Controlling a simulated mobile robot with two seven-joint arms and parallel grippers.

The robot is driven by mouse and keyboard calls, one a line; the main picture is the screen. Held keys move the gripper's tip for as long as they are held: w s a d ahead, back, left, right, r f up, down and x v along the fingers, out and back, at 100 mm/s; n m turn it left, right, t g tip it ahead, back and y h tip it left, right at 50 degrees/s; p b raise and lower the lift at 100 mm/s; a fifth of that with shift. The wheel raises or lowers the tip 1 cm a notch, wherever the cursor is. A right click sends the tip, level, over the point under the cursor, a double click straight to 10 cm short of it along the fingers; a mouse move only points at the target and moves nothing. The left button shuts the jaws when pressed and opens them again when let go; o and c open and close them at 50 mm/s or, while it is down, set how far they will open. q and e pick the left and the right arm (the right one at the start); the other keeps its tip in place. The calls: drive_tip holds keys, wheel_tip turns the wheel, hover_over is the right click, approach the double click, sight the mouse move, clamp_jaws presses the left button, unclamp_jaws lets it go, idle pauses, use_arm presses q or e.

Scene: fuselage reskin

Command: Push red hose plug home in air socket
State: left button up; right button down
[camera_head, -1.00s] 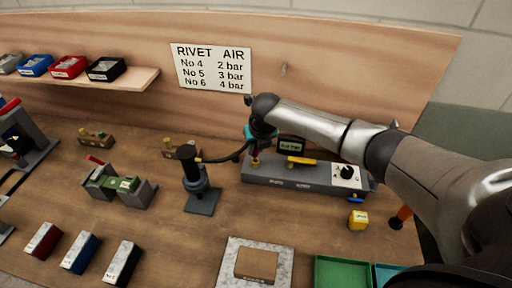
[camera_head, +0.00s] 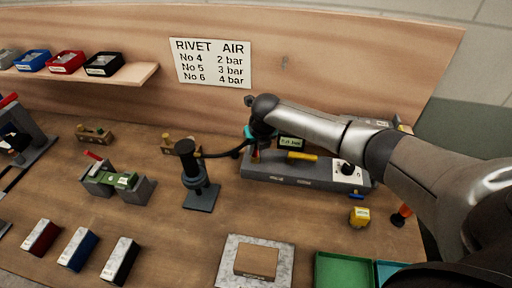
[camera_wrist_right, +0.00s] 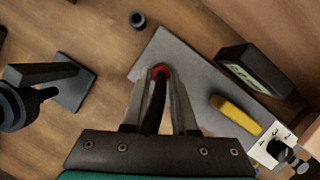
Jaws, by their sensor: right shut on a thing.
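The red hose plug (camera_wrist_right: 161,69) shows as a red rim between the fingertips of my right gripper (camera_wrist_right: 160,82) in the right wrist view. The fingers are shut on it, and a black hose runs back between them. In the head view my right gripper (camera_head: 256,147) points down at the left end of the grey air panel (camera_head: 305,177). The air socket is hidden under the plug and fingers, so I cannot tell how deep the plug sits. My left gripper is out of view.
The panel carries a small display (camera_head: 291,142), a yellow lever (camera_head: 301,156) and a black knob (camera_head: 347,169). A black tool on a stand (camera_head: 201,194) is to the left, with the hose near it.

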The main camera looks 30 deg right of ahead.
drive_tip(key=shift+f, duration=0.25)
drive_tip(key=c, duration=0.6)
unclamp_jaws()
drive_tip(key=p+v, duration=0.5)
drive_tip(key=p, duration=0.1)
idle(0.5)
